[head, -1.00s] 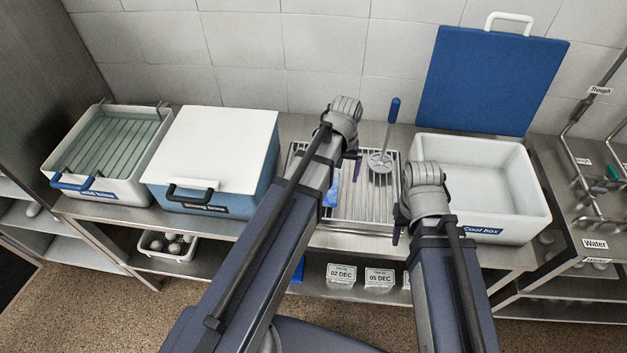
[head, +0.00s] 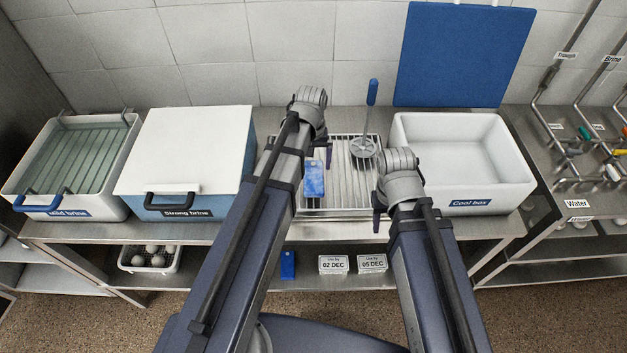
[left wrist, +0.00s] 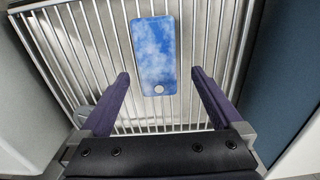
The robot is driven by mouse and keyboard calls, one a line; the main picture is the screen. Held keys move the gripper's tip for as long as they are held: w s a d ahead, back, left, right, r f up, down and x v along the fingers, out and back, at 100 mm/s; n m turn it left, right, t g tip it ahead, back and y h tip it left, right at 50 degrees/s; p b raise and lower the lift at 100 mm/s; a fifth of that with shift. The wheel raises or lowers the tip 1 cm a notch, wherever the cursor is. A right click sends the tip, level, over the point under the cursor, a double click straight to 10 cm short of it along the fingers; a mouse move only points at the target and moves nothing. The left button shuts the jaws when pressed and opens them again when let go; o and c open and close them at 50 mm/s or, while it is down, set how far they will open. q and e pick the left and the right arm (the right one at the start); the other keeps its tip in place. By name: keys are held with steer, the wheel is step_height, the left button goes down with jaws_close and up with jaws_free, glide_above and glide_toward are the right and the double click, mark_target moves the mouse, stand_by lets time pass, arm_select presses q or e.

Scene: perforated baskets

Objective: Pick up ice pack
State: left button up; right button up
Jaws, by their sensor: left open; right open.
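A blue, mottled ice pack (head: 314,179) with a hole at one end lies on the wire rack (head: 345,203) in the middle of the counter. It also shows in the left wrist view (left wrist: 153,50), lying flat along the bars. My left gripper (head: 322,152) is open and empty above the rack. In the left wrist view its fingertips (left wrist: 160,76) stand apart on either side of the pack's holed end, not touching it. My right gripper (head: 377,212) is open at the rack's right front, near the cool box (head: 478,204); its fingers are only partly visible.
A masher-like tool (head: 364,146) with a blue handle stands on the rack. The mild brine tub (head: 30,185) and lidded strong brine box (head: 165,180) are at left. The cool box is open and empty. Another blue piece (head: 287,264) and date labels (head: 334,264) are on the lower shelf.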

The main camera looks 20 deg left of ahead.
mark_target(314, 175)
arm_select(q)
steer(key=shift+d+f+b, duration=0.15)
steer(key=shift+f+b, duration=1.2)
steer(key=shift+d+f+b, duration=0.1)
steer(key=shift+f+b, duration=1.2)
steer(key=shift+r, duration=0.1)
jaws_close()
